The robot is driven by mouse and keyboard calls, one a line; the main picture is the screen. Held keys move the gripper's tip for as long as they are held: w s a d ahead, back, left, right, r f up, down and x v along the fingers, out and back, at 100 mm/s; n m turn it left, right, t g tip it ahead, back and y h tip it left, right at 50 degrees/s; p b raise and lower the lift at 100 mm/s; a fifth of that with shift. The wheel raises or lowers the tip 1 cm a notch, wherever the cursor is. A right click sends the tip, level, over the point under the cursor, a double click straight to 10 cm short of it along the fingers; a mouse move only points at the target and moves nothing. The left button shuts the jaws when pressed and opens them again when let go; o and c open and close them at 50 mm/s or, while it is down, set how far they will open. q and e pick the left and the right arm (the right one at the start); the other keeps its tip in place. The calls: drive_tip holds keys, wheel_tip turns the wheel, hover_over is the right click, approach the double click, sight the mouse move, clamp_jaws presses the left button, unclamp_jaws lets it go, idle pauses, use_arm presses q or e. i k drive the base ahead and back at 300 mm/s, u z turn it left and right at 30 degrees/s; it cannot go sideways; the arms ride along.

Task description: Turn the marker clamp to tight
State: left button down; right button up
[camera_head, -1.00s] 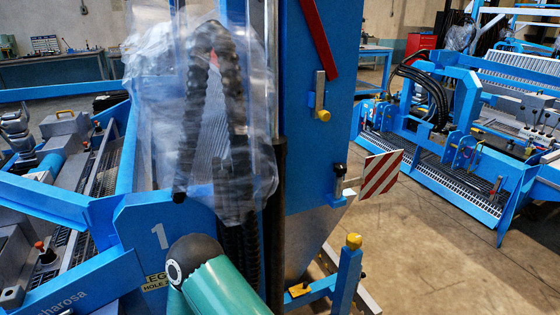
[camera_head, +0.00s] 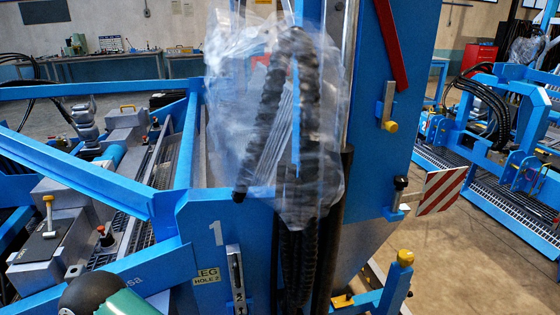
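A red-and-white striped marker board (camera_head: 440,190) sticks out to the right of the blue upright in the right half of the view. A small clamp with a black knob (camera_head: 400,183) sits at the board's left edge, against the blue upright. The knob is small in the picture, and I cannot tell whether the clamp is tight or loose. Neither gripper is in view. Only a teal arm link of mine with a dark rounded end shows at the bottom left, well away from the clamp.
A tall blue upright (camera_head: 412,60) carries a red bar (camera_head: 391,42) and a yellow-ended handle (camera_head: 389,108). Clear plastic wrap (camera_head: 228,115) covers black hoses left of it. A yellow-capped blue post (camera_head: 398,280) stands below the board.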

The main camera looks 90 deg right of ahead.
sight(401, 181)
drive_tip(key=z, duration=0.1)
drive_tip(key=k, duration=1)
drive_tip(key=z, duration=0.9)
drive_tip(key=i, duration=0.4)
drive_tip(key=z, duration=1)
drive_tip(key=i, duration=0.5)
drive_tip(key=u, duration=0.2)
drive_tip(key=k, duration=0.55)
drive_tip(key=z, duration=0.15)
